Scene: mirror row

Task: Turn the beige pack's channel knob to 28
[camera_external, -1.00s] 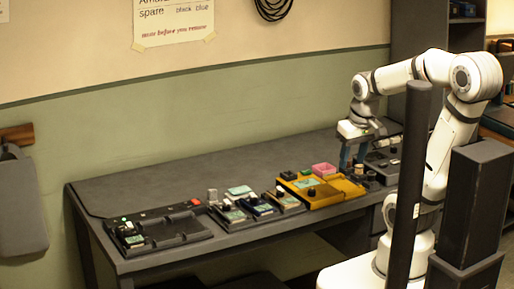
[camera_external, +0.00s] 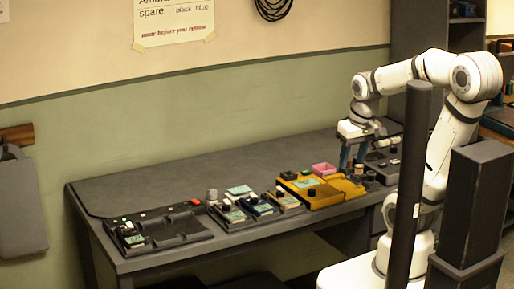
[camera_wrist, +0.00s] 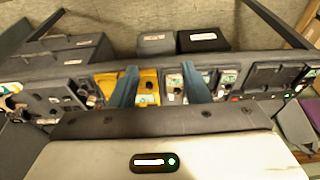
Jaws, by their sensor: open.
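The beige pack (camera_external: 287,202) sits in the dark tray near the middle of the bench, at the right end of a row of small packs. Its dark knob (camera_external: 280,191) stands up at its back; the number it points to is too small to read. In the wrist view a beige pack (camera_wrist: 175,84) shows beside the yellow station. My gripper (camera_external: 352,168) has blue fingers and is open, above the right part of the yellow station, to the right of the beige pack and apart from it. Its fingers (camera_wrist: 160,72) also show in the wrist view.
A blue pack (camera_external: 259,208) and a pale pack (camera_external: 233,215) stand left of the beige one. The yellow station (camera_external: 318,197) with a pink box (camera_external: 323,169) lies to its right. A dark panel (camera_external: 165,229) is at the left. The bench back (camera_external: 190,178) is clear.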

